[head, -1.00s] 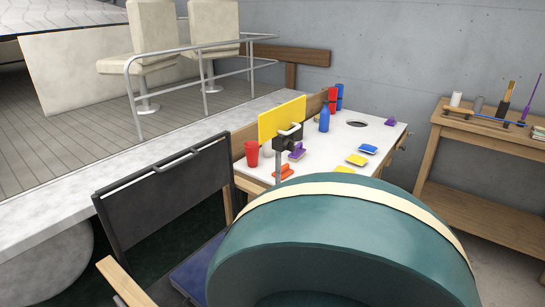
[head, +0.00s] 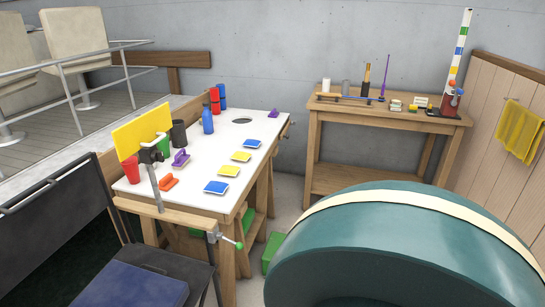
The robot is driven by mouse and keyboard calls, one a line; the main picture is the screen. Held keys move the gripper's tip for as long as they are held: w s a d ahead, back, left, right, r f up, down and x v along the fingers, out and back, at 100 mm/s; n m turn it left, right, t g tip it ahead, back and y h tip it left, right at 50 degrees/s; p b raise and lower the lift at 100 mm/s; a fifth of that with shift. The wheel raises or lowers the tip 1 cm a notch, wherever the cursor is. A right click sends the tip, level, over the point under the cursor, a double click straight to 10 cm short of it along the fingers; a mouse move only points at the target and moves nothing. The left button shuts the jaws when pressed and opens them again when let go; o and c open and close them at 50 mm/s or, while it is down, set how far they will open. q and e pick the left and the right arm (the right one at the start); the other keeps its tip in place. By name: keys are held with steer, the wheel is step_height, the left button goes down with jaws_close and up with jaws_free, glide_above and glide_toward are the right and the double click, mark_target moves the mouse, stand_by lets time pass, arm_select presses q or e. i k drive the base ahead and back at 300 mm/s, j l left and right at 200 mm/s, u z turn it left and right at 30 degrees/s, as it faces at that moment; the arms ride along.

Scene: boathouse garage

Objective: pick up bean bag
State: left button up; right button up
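Several small square pads that look like bean bags lie flat on the white-topped table: a near blue bean bag (head: 217,188), a yellow bean bag (head: 229,170), another yellow bean bag (head: 241,157) and a far blue bean bag (head: 250,142). They form a loose row along the table's right side, apart from one another. The white table (head: 203,158) has a round dark hole near its far end. Neither of my grippers is in view, and nothing touches the bean bags.
A large teal rounded thing with a cream band (head: 400,245) fills the lower right foreground. A dark chair (head: 50,220) and blue-topped seat (head: 130,285) stand at lower left. A yellow panel (head: 140,135), red cup (head: 131,168) and blue bottle (head: 207,120) stand on the table. A wooden bench (head: 385,118) is behind.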

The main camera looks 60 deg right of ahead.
mark_target(213, 186)
steer(key=z, duration=0.4)
steer(key=l+z, duration=0.1)
steer(key=z, duration=0.25)
steer(key=i+z, duration=0.1)
steer(key=z, duration=0.7)
steer(key=i+l+u, duration=0.1)
steer(key=l, duration=0.3)
steer(key=i+l+u, duration=0.15)
steer(key=l, duration=0.25)
steer(key=i+l+u, duration=0.1)
steer(key=l, duration=0.35)
steer(key=i+l+u, duration=0.1)
steer(key=i+l, duration=0.15)
steer(key=l, duration=0.2)
steer(key=i+l+u, duration=0.15)
steer(key=l, duration=0.3)
steer(key=l+u, duration=0.1)
steer(key=l, duration=0.35)
